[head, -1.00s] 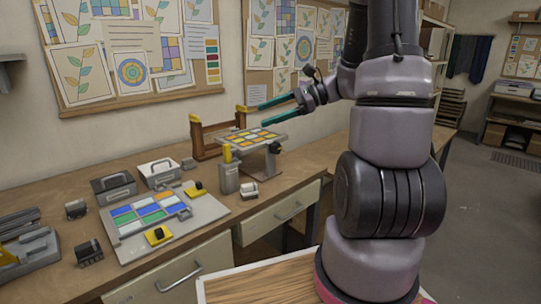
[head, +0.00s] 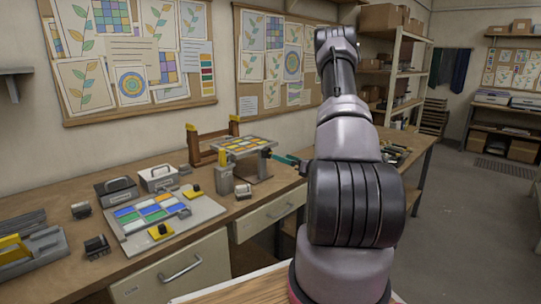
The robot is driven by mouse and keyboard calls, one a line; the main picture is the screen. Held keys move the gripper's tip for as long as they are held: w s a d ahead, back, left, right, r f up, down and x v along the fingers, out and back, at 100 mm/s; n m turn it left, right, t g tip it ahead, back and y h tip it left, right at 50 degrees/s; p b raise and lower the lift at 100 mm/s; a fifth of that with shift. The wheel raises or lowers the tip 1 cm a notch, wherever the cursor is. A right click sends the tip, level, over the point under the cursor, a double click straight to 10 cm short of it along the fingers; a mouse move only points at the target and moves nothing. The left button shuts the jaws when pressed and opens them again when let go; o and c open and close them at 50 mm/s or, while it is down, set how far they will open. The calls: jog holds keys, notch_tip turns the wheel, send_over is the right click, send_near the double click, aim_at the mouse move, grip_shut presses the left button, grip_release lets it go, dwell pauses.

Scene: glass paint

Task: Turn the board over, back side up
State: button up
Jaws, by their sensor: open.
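A board (head: 245,144) with rows of yellow, orange, red and other coloured panes lies flat on a grey stand (head: 262,170) on the workbench, coloured side up. My gripper (head: 284,160) shows only as teal fingers just right of the stand, at about the board's height in the picture. It is open, and the rest of it is hidden behind my arm. No contact with the board can be made out. A second flat grey plate (head: 205,209) with blue, green and white panes lies on the bench nearer the camera.
A wooden rack (head: 196,149) with yellow-topped posts stands behind the stand. Dark tools (head: 395,152) lie right of my arm.

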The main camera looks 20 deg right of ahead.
aim_at(269, 152)
jog(key=x, duration=0.7)
jog(key=shift+w, duration=0.15)
grip_shut()
